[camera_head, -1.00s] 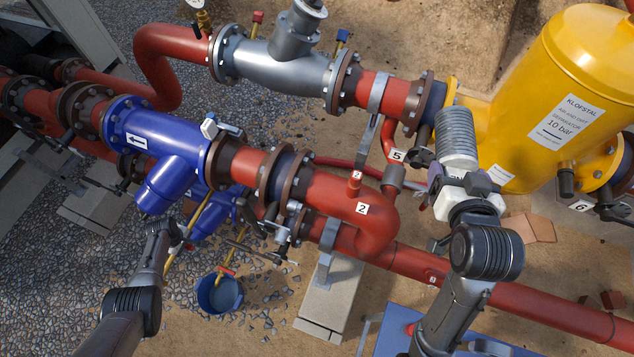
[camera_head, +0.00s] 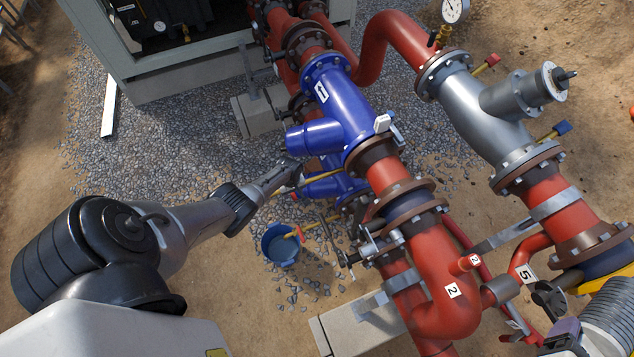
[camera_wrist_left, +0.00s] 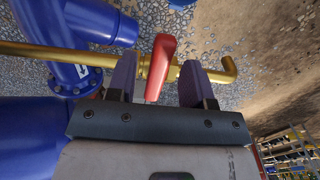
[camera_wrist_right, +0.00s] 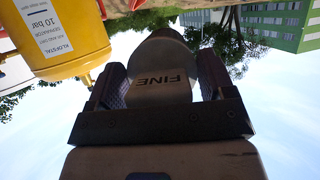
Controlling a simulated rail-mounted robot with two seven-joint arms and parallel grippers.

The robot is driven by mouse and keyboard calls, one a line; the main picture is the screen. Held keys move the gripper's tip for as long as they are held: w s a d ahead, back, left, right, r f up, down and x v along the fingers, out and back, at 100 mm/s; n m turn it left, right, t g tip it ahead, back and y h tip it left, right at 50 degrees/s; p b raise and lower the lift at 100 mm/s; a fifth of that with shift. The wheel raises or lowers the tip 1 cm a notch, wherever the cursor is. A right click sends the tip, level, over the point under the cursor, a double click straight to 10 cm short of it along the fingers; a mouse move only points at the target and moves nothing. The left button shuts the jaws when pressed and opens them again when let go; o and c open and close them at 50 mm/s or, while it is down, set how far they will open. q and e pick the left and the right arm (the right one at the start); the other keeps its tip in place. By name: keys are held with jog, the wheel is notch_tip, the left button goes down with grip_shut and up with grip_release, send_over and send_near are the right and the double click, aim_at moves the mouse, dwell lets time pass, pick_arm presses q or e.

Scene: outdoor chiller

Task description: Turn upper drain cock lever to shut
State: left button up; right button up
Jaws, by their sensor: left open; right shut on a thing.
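A red lever (camera_wrist_left: 160,65) sits on a brass drain pipe (camera_wrist_left: 60,52) in the left wrist view. It looks crosswise to the pipe, though the view foreshortens it. My left gripper (camera_wrist_left: 158,80) is open, with one finger on each side of the lever; I cannot tell whether either touches it. In the head view my left gripper (camera_head: 292,172) is beside the blue strainer (camera_head: 340,105) and hides this lever. A second red lever (camera_head: 299,233) shows lower down by the bucket. My right gripper (camera_wrist_right: 158,88) is shut on a grey cylinder marked FINE (camera_wrist_right: 160,78).
A blue bucket (camera_head: 280,246) stands on the gravel below the drain pipes. Red pipework (camera_head: 436,268) and a grey strainer (camera_head: 480,110) fill the right side. A concrete block (camera_head: 360,325) supports the pipes. A yellow separator (camera_wrist_right: 60,35) shows in the right wrist view.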

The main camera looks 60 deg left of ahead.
aim_at(619, 341)
notch_tip(619, 341, up, 5)
jog(key=p, duration=0.4)
pick_arm(q)
notch_tip(619, 341, up, 11)
jog(key=shift+r+p, duration=0.2)
jog(key=shift+p, duration=0.1)
pick_arm(e)
jog(key=shift+r, duration=0.1)
